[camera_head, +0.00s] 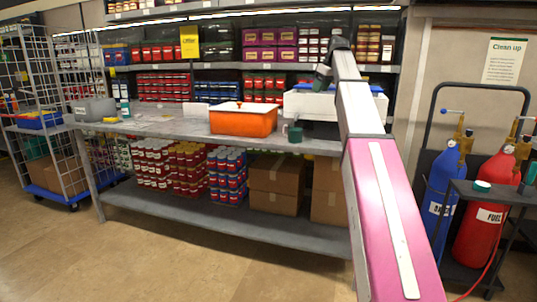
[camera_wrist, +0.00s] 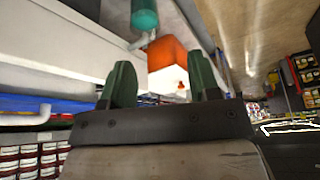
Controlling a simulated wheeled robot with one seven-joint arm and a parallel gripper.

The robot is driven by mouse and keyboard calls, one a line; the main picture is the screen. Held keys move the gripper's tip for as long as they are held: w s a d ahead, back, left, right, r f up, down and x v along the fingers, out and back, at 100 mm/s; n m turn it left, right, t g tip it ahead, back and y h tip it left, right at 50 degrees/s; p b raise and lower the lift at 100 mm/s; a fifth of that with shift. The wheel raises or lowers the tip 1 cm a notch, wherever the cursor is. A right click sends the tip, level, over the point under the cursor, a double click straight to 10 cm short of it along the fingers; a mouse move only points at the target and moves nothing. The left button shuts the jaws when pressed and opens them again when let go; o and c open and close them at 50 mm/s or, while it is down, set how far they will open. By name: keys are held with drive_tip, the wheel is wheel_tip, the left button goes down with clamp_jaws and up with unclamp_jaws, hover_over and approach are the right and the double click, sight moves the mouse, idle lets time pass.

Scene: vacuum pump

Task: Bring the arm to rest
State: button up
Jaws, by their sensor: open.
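My arm rises across the right of the head view, and its upper end bends down to my gripper (camera_head: 322,77). The gripper hangs in the air, just over or in front of the white box-shaped unit (camera_head: 309,104) on the workbench (camera_head: 165,128); the exact gap cannot be told. In the wrist view my gripper (camera_wrist: 163,80) shows two green fingers standing apart, with nothing held between them. Beyond the fingers is the orange bin (camera_wrist: 168,52), which also stands on the bench in the head view (camera_head: 243,121).
A grey box (camera_head: 94,109) sits at the bench's left end. Cartons (camera_head: 276,183) and cans fill the lower shelf. A wire cage trolley (camera_head: 42,110) is at left. Blue (camera_head: 440,190) and red (camera_head: 483,215) gas cylinders stand at right. The floor in front is clear.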

drive_tip(key=s+a+f+m+g+h, duration=0.1)
drive_tip(key=s+f+m, duration=0.3)
drive_tip(key=f, duration=1.4)
drive_tip(key=s+a+f+m+h, duration=0.1)
drive_tip(key=s+f, duration=0.5)
drive_tip(key=f, duration=1.3)
drive_tip(key=s+a+f+m+g+h, duration=0.1)
drive_tip(key=s+f+m, duration=0.3)
drive_tip(key=s+f, duration=2)
drive_tip(key=shift+s+f+m+g, duration=0.3)
drive_tip(key=shift+s+f+g, duration=0.1)
drive_tip(key=shift+f, duration=0.25)
drive_tip(key=shift+w+a, duration=0.1)
drive_tip(key=shift+w, duration=0.05)
